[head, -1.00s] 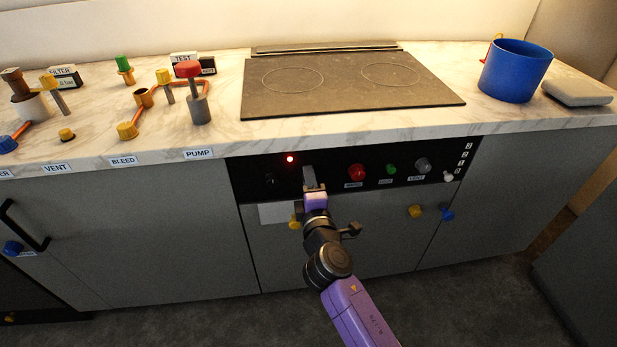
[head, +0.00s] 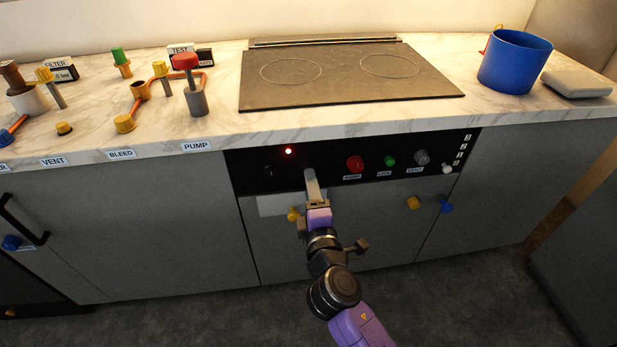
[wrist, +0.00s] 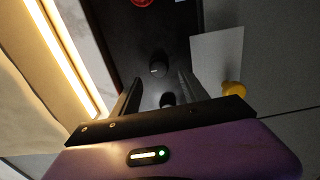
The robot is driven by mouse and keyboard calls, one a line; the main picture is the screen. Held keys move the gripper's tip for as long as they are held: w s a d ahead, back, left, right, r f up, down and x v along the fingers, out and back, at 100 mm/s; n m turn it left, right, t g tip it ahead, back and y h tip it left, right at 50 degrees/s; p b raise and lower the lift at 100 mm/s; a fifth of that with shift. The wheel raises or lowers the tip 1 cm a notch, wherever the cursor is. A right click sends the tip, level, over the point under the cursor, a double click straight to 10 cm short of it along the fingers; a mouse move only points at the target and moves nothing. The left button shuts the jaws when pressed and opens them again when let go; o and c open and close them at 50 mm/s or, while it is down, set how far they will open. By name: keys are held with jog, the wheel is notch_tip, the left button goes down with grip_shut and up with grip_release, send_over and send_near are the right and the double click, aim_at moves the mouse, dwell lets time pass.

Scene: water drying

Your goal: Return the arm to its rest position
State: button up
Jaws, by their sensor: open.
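My gripper (head: 309,174) is in front of the black control panel (head: 330,172) below the cooktop, pointing at it. In the wrist view its two fingers (wrist: 157,84) are apart, with nothing held between them. A black knob (wrist: 158,66) on the panel shows beyond and between the fingertips, apart from them as far as I can tell. A second small dark round part (wrist: 167,99) shows lower between the fingers. My purple and black arm reaches up from the bottom of the head view and hides part of the cabinet front.
A lit red lamp (head: 288,151), a red knob (head: 355,163) and a green knob (head: 389,160) are on the panel. A yellow knob (head: 293,214) is close beside my gripper. A blue pot (head: 515,62) stands on the marble counter (head: 330,118). The floor in front is clear.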

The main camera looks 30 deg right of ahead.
jog(key=shift+s+a, duration=0.2)
jog(key=shift+s, duration=0.45)
jog(key=s+a+r+m+t+y+p, duration=0.1)
jog(key=s+a+r+m+y, duration=0.15)
jog(key=s, duration=0.45)
jog(key=s+a+r+m+y+p, duration=0.1)
jog(key=s+a+m+y+p, duration=0.1)
jog(key=s+a+m+y, duration=0.3)
jog(key=s+d+r+m+g+h+p, duration=0.1)
jog(key=s+d+r+m+p, duration=0.1)
jog(key=s, duration=1.2)
jog(key=s+d+r+m+g+h+p, duration=0.1)
jog(key=s+r+m+p, duration=0.4)
jog(key=s, duration=0.9)
jog(key=shift+s+d+r+g, duration=0.3)
jog(key=shift+s+d+g, duration=0.1)
jog(key=shift+d+g, duration=0.25)
jog(key=shift+o, duration=0.3)
jog(key=shift+a, duration=0.1)
